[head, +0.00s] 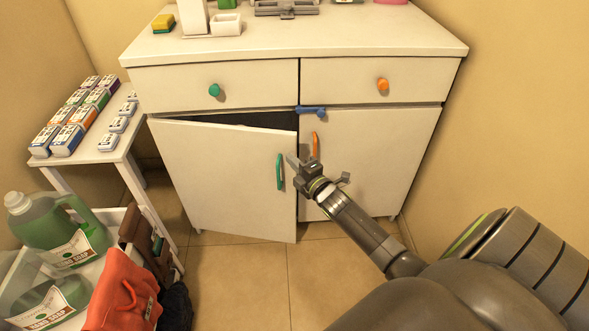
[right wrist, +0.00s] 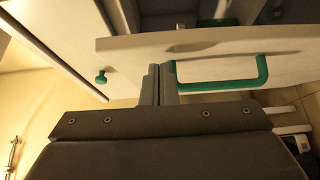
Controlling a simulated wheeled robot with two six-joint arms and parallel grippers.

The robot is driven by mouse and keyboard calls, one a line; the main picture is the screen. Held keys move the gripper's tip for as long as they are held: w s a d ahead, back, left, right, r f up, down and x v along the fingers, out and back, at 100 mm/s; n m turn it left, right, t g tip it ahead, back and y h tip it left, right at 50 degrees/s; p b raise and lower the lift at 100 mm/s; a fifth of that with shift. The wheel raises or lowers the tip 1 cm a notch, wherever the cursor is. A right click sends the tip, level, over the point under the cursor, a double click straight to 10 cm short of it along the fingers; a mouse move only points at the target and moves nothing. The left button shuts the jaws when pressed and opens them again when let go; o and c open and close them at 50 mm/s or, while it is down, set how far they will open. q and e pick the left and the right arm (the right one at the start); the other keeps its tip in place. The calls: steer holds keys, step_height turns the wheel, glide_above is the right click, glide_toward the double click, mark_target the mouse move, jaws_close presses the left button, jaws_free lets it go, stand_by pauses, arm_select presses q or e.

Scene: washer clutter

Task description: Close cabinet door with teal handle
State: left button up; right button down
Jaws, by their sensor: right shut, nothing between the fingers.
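The cabinet door with the teal handle (head: 225,185) is the lower left door. It stands ajar, its right edge swung out, with a dark gap along its top. The teal handle (head: 280,171) is upright near that edge and shows green in the right wrist view (right wrist: 262,75). My right gripper (head: 293,161) is shut and empty, its fingertips close to the door's free edge, right of the handle in the head view. In the right wrist view the fingertips (right wrist: 158,84) overlap the door (right wrist: 125,62); I cannot tell whether they touch it. My left gripper is not in view.
The right door with an orange handle (head: 316,145) is shut. A blue piece (head: 312,111) sits above it. Drawers with green (head: 214,90) and orange (head: 383,85) knobs look shut. A side table (head: 110,157), green jug (head: 60,235) and red bag (head: 122,290) crowd the left.

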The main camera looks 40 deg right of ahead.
steer(key=shift+w+d, duration=0.25)
steer(key=shift+d, duration=0.05)
